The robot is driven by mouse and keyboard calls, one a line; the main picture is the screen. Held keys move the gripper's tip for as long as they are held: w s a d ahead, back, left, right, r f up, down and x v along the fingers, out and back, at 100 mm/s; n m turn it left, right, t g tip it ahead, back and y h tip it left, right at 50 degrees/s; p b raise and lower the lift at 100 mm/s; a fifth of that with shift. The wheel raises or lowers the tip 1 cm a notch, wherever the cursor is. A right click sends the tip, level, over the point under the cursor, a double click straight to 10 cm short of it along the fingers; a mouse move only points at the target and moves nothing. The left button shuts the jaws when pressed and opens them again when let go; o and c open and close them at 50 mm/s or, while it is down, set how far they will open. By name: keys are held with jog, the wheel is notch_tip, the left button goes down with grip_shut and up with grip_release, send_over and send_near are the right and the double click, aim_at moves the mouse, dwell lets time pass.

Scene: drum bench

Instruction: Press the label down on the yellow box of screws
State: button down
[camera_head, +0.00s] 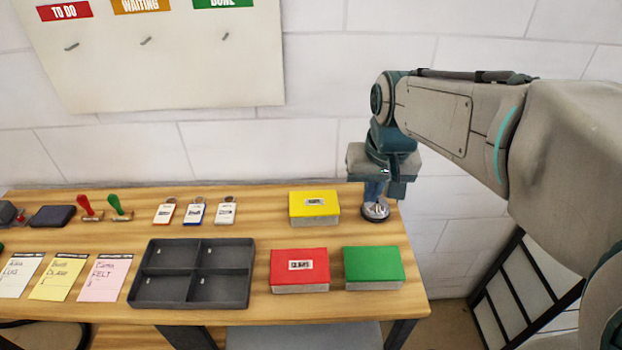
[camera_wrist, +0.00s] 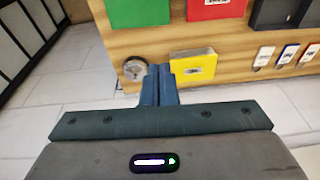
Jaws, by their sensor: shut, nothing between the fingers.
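The yellow box of screws (camera_head: 302,212) stands at the back right of the bench, with a small pale label (camera_head: 314,202) on its top. The yellow box (camera_wrist: 183,61) also shows in the wrist view, just right of the fingertips, with its label (camera_wrist: 194,71). The print on the label is too small to read. My gripper (camera_head: 374,195) is shut and empty, pointing down to the right of the yellow box. It is apart from the box. In the wrist view its blue fingers (camera_wrist: 160,72) are together.
A round silver object (camera_head: 375,212) stands at the bench's right end, under or close to my fingers. A red box (camera_head: 300,282) and a green box (camera_head: 372,268) stand in front. A dark divided tray (camera_head: 192,303) and several tags (camera_head: 196,212) lie to the left.

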jog(key=w+a+f+g, duration=0.15)
jog(key=w+a, duration=0.25)
jog(key=w, duration=0.5)
jog(key=b, duration=0.6)
send_over(314, 202)
jog(key=shift+g, duration=0.45)
notch_tip(314, 202, down, 14)
jog(key=shift+w+r, duration=0.1)
jog(key=shift+r, duration=0.15)
jog(key=shift+f+b, duration=1.4)
jog(key=shift+f, duration=0.9)
dwell(0.4)
jog(key=shift+r, duration=0.15)
dwell(0.5)
jog(key=shift+r+p, duration=0.55)
jog(key=shift+r+p, duration=1.9)
jog(key=shift+r, duration=0.55)
